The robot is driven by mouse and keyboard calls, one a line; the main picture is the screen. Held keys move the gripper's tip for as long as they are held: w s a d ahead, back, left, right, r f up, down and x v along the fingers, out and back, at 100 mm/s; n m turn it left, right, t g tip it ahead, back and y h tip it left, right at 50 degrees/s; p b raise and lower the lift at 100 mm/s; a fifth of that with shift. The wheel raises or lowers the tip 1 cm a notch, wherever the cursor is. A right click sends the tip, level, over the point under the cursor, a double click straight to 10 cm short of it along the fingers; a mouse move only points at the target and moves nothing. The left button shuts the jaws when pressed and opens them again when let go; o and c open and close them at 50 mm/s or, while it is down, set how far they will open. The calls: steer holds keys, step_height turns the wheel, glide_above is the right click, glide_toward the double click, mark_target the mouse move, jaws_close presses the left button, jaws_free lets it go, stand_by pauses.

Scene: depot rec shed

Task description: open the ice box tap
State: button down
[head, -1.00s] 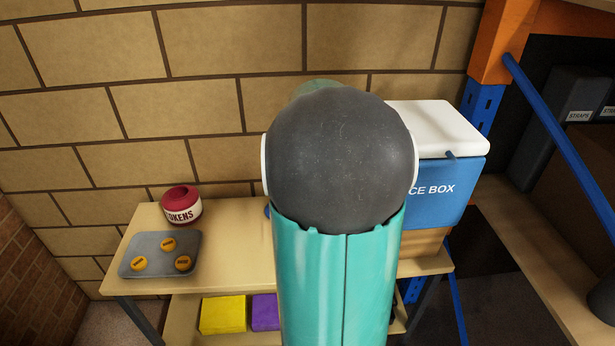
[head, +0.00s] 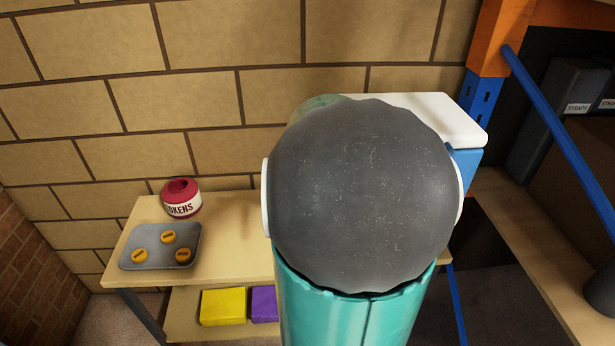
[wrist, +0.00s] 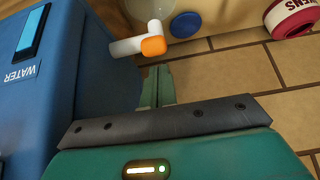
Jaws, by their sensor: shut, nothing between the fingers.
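The ice box shows in the head view as a white lid (head: 455,115) over a sliver of blue side (head: 468,168); my arm hides most of it. In the wrist view its blue body (wrist: 95,75) fills the left, with a "WATER" label (wrist: 18,76). The tap (wrist: 135,46) sticks out from it, white with an orange end (wrist: 153,46). My gripper (wrist: 156,85) is shut and empty, its green fingers beside the blue body and just below the tap in the picture. I cannot tell whether they touch it. The gripper is hidden in the head view.
On the bench (head: 240,225) stand a red tokens tin (head: 181,198) and a grey tray (head: 190,232) with orange discs. A round blue thing (wrist: 186,25) lies near the tap. Yellow (head: 223,306) and purple (head: 264,304) blocks sit below. A blue bar (head: 560,130) crosses at right.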

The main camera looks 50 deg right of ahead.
steer(key=shift+w+d+f, duration=0.1)
steer(key=shift+d, duration=0.05)
steer(key=shift+w+d+f, duration=0.15)
steer(key=shift+w+d, duration=0.3)
steer(key=shift+d, duration=0.05)
steer(key=shift+w+d+r, duration=0.1)
steer(key=shift+d+r, duration=0.05)
steer(key=shift+r, duration=0.15)
steer(key=s+a+r, duration=0.5)
steer(key=shift+a+r, duration=0.2)
steer(key=shift+a, duration=0.2)
stand_by(0.3)
stand_by(0.4)
